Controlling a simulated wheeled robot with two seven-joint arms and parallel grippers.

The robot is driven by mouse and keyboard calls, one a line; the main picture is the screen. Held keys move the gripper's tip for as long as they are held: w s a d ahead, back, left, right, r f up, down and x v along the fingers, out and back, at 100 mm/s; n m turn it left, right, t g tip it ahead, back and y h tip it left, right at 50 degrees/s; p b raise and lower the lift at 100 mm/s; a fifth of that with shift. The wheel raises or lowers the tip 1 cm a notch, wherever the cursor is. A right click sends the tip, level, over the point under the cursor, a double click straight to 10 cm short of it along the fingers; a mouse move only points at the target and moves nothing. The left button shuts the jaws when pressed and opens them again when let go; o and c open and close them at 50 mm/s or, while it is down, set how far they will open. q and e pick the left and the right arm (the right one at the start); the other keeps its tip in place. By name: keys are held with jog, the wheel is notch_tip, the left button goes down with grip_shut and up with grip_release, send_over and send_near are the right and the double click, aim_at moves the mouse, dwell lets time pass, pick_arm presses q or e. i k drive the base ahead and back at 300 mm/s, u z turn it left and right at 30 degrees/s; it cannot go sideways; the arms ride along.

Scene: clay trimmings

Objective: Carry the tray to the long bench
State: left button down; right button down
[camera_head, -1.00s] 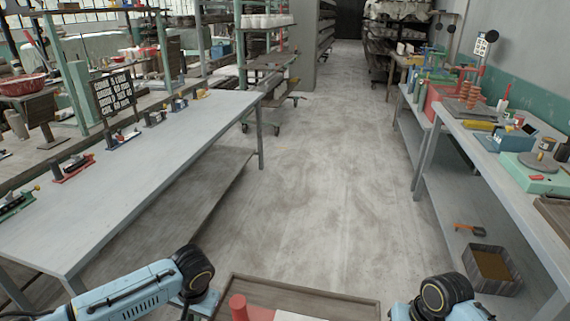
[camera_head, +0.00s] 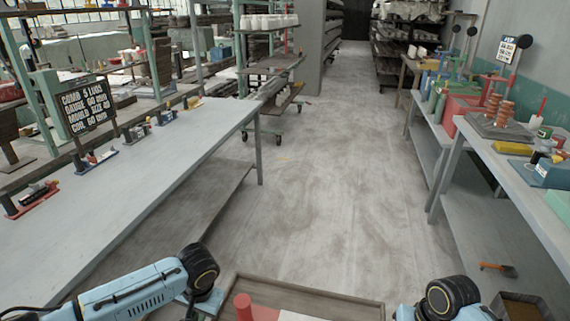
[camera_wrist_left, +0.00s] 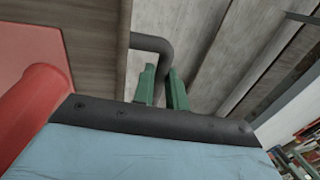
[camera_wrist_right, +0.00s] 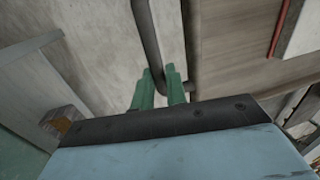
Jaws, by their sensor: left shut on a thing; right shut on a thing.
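The tray (camera_head: 310,287) is at the bottom middle of the head view, between my two arms, with a brown wooden rim. A red cylinder (camera_head: 243,306) and red and white flat items lie in it; its near part is cut off. In the left wrist view, my left gripper (camera_wrist_left: 162,85) has its green fingers shut on the tray's dark bent handle (camera_wrist_left: 150,42). In the right wrist view, my right gripper (camera_wrist_right: 160,85) is shut on the other dark handle (camera_wrist_right: 147,35). In the head view both fingertips are hidden. A long grey bench (camera_head: 150,165) runs along the left.
Right-hand workbenches (camera_head: 500,165) carry tools, with a bin (camera_head: 520,308) below. The floor aisle (camera_head: 320,180) between is clear. A wheeled rack (camera_head: 270,70) stands farther ahead.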

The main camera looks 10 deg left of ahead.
aim_at(77, 223)
jog(key=i, duration=2.4)
jog(key=u, duration=3)
jog(key=i, duration=1.45)
